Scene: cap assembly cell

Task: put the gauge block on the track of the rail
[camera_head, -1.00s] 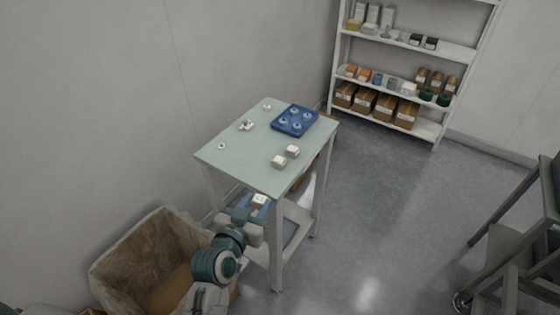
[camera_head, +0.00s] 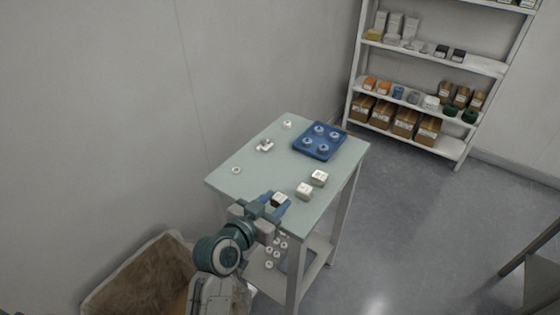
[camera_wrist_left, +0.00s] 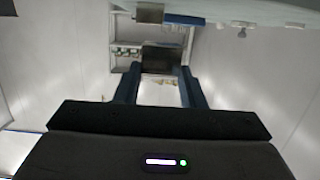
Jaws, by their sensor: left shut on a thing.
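My left gripper (camera_head: 278,201) is shut on a small pale block with a dark mark on top (camera_head: 280,198), which I take for the gauge block. It appears at the near edge of the table (camera_head: 225,183); I cannot tell its height above the top. In the left wrist view a dark, shaded face (camera_wrist_left: 162,60) shows between the blue fingers. A small white piece with raised parts (camera_head: 265,145) lies at the table's left side; it may be the rail, but its track is too small to make out. My right gripper is not in view.
Two pale blocks (camera_head: 304,191) (camera_head: 319,178) stand at the table's right edge. A blue tray (camera_head: 300,151) with several round parts is at the back. Small white rings lie at the left. Several round pieces (camera_head: 275,252) show below the tabletop. A lined box (camera_head: 140,280) stands left.

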